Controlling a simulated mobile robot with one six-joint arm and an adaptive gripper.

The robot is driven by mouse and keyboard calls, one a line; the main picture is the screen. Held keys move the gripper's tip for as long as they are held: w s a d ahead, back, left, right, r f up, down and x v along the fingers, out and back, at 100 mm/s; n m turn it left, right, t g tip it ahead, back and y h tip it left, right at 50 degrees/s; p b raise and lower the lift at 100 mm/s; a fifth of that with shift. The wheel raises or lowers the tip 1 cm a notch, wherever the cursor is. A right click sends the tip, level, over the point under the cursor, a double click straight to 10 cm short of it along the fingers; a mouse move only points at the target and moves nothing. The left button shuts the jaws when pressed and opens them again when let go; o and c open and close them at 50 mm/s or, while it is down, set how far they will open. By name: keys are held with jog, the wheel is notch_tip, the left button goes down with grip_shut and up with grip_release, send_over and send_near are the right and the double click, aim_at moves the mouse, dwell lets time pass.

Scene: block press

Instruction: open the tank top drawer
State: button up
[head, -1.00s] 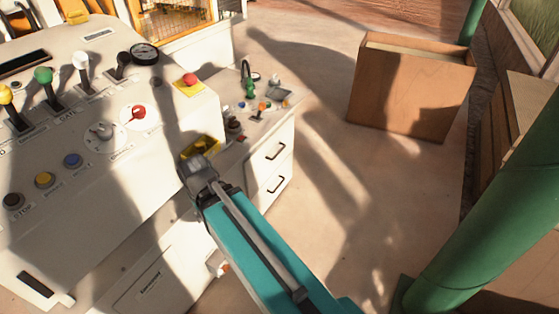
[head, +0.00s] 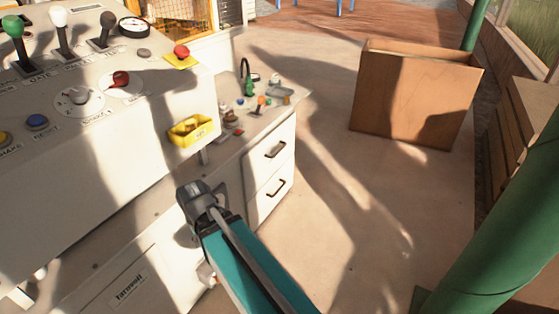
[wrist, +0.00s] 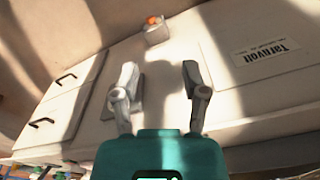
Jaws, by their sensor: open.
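The white cabinet has two stacked drawers with black bar handles. The top drawer (head: 267,156) and the lower drawer (head: 269,192) both look closed. In the wrist view the cabinet is at the left, apparently inverted, with the top drawer's handle (wrist: 41,122) nearer the bottom. My gripper (head: 190,194) is left of the drawers, in front of the white machine's side. In the wrist view my gripper (wrist: 160,82) is open, with two grey fingers apart and nothing between them. It is apart from both handles.
A white control console (head: 60,115) with levers and knobs fills the left. A yellow tray (head: 192,130) sticks out from its side. Small items lie on the cabinet top. A brown box (head: 415,100) stands behind right, and a green post (head: 490,220) at right. The floor between is clear.

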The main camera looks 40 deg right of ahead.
notch_tip(320, 180, down, 22)
jog(key=w+b, duration=0.3)
jog(key=b, duration=1.8)
jog(key=w+d+f+m+t+y+b, duration=0.1)
jog(key=w+d+f+m+y+b, duration=0.15)
jog(key=w+d+f+b, duration=0.45)
jog(key=w+d+r+m+t+y+b, duration=0.1)
jog(key=w+d+r+m+t+y, duration=0.15)
jog(key=w+d, duration=0.75)
jog(key=w+d+r+m+t+y, duration=0.2)
jog(key=w+d+t, duration=0.1)
jog(key=w+d, duration=0.75)
jog(key=d+r+m+t, duration=0.2)
jog(key=d, duration=1)
jog(key=d+r+m+t, duration=0.2)
jog(key=d+r+t, duration=0.1)
jog(key=d, duration=1)
jog(key=d+r+m+t+h, duration=0.1)
jog(key=d+r+m+t, duration=0.1)
jog(key=d, duration=1)
jog(key=shift+w+d+r, duration=0.25)
jog(key=shift+d+r, duration=0.15)
jog(key=shift+r, duration=0.35)
jog(key=shift+w+t, duration=0.1)
jog(key=shift+t, duration=0.15)
